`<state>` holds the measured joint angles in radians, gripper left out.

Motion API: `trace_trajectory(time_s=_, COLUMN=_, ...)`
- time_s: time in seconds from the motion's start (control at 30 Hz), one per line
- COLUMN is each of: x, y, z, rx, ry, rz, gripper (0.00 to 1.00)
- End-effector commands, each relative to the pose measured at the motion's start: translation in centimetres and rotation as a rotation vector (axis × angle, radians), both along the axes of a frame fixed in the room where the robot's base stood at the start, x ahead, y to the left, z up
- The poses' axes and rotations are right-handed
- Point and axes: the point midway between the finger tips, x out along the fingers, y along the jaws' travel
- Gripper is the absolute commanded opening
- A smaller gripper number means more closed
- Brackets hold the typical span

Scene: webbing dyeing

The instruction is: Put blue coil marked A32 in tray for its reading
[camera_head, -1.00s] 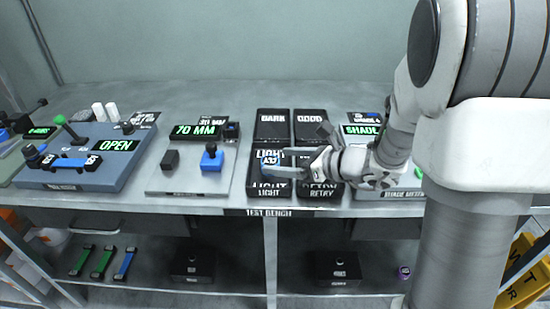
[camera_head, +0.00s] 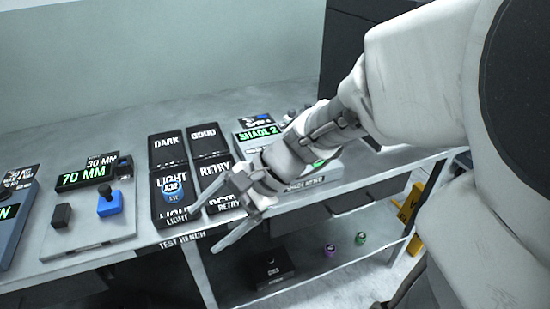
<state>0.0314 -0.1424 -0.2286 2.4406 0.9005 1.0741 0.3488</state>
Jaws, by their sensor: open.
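The blue coil (camera_head: 172,190), its black top label looking like A32, sits inside the black tray marked LIGHT (camera_head: 156,203). My gripper (camera_head: 205,228) is open and empty, just right of and in front of that tray, over the bench's front edge. It is apart from the coil. The trays marked DARK (camera_head: 166,135), GOOD (camera_head: 204,134) and RETRY (camera_head: 234,169) stand beside and behind it. The shade meter (camera_head: 258,132) reads SHADE 2; part of it is hidden by my arm.
A gauge reading 70 MM (camera_head: 84,178) stands left of the trays, with a blue block (camera_head: 108,206) and a black block (camera_head: 61,215) in front. A purple coil (camera_head: 330,250), a green coil (camera_head: 361,238) and a black box (camera_head: 268,272) are on the lower shelf.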

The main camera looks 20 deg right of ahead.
Motion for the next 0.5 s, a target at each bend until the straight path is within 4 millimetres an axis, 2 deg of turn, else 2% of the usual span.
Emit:
trace_trajectory(time_s=0.03, x=-1.3, y=0.1, z=2.1, rx=-0.098, ry=-0.140, rz=0.110, gripper=0.86)
trace_trajectory(time_s=0.2, x=-4.5, y=-2.6, z=2.7, rx=-0.459, ry=-0.388, rz=0.441, gripper=0.86)
trace_trajectory(time_s=0.4, x=-5.9, y=-6.4, z=4.5, rx=-0.848, ry=-0.603, rz=0.738, gripper=0.86)
trace_trajectory(time_s=0.5, x=-6.2, y=-7.6, z=5.4, rx=-0.972, ry=-0.657, rz=0.825, gripper=0.86)
